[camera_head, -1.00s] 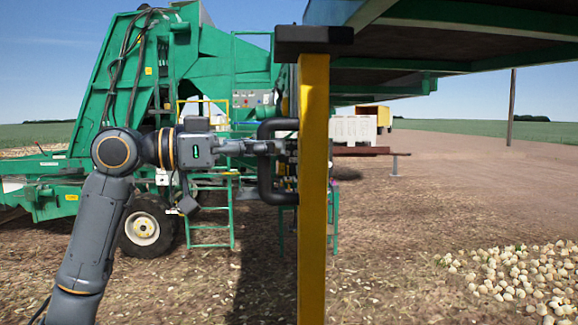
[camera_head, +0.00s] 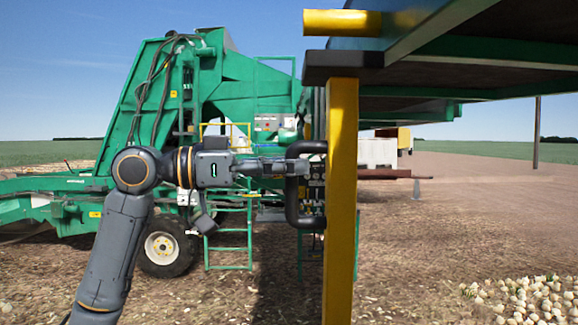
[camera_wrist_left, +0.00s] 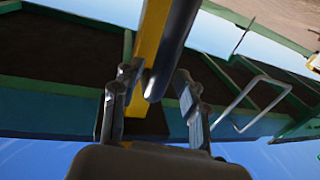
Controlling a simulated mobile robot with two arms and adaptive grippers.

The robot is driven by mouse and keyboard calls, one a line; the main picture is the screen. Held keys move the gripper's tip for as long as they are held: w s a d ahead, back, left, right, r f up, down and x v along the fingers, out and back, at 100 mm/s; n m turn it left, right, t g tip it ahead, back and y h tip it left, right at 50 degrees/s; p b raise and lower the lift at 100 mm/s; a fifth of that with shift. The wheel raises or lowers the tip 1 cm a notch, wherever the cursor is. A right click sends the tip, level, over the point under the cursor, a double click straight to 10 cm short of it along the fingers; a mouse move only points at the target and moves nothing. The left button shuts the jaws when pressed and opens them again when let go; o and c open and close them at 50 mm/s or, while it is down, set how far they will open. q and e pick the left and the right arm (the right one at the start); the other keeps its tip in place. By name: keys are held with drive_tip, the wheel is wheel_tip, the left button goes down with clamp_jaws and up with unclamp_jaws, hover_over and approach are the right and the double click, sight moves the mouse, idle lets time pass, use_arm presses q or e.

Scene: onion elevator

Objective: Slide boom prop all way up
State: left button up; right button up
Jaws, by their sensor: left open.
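The boom prop is an upright yellow post (camera_head: 340,200) with a black cap (camera_head: 342,66) on top and a black C-shaped handle (camera_head: 291,200) on its left side. The cap is close under the boom (camera_head: 385,40); I cannot tell whether they touch. My left gripper (camera_head: 288,167) is at the upper part of the handle. In the left wrist view the gripper (camera_wrist_left: 155,95) is open, its fingers spread on either side of the dark handle bar (camera_wrist_left: 176,40), with the yellow post (camera_wrist_left: 153,30) beyond. My right gripper is not in view.
A short yellow tube (camera_head: 342,22) sticks out from the boom above the cap. A green machine (camera_head: 165,100) with a ladder (camera_head: 230,240) and wheel (camera_head: 168,249) stands behind my left arm. An onion pile (camera_head: 525,300) lies at lower right.

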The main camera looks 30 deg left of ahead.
use_arm(q)
drive_tip(key=shift+w+f, duration=0.1)
drive_tip(key=v, duration=1.2)
